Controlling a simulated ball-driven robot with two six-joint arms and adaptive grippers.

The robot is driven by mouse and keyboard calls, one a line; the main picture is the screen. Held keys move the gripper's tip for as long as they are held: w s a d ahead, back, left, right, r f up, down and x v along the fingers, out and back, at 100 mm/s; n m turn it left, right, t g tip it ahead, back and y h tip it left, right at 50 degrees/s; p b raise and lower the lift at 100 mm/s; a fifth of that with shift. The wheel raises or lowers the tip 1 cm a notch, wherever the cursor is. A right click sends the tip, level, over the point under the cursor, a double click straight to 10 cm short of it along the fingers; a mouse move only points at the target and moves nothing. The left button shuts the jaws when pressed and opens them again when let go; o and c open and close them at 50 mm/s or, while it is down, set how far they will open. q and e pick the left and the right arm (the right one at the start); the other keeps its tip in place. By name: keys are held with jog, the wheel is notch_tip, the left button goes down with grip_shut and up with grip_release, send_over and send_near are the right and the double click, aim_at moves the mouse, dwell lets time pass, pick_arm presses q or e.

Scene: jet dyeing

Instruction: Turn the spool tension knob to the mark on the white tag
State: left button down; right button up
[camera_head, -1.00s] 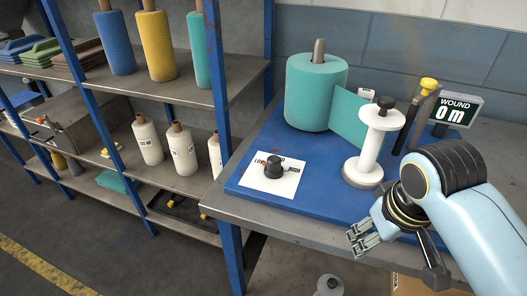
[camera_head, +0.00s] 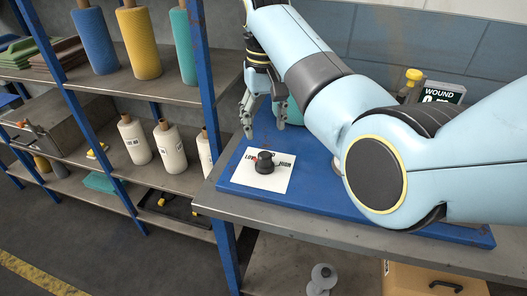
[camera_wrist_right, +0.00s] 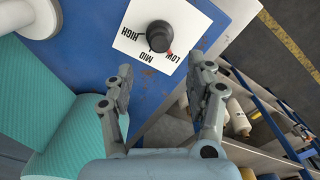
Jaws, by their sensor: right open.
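The black tension knob (camera_head: 264,162) stands on the white tag (camera_head: 247,184), on a blue board. In the right wrist view the knob (camera_wrist_right: 160,36) is at the top, and the tag (camera_wrist_right: 128,42) reads LOW, MID and HIGH, upside down. A small red spot shows at the knob's LOW side; I cannot tell where the knob points. My right gripper (camera_head: 264,122) is open and empty, pointing down above the board behind the tag, apart from the knob. In the wrist view its fingers (camera_wrist_right: 162,72) are spread below the knob. My left gripper is out of view.
A teal roll (camera_head: 292,112) is mostly hidden behind my right arm; teal cloth (camera_wrist_right: 85,125) and a white spool (camera_wrist_right: 28,18) show in the wrist view. The WOUND display (camera_head: 443,93) is partly covered. A blue-post shelf (camera_head: 208,90) stands left of the table.

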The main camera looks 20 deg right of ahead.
aim_at(264, 154)
notch_tip(264, 154, down, 9)
jog(key=shift+f, duration=0.1)
dwell(0.3)
grip_shut()
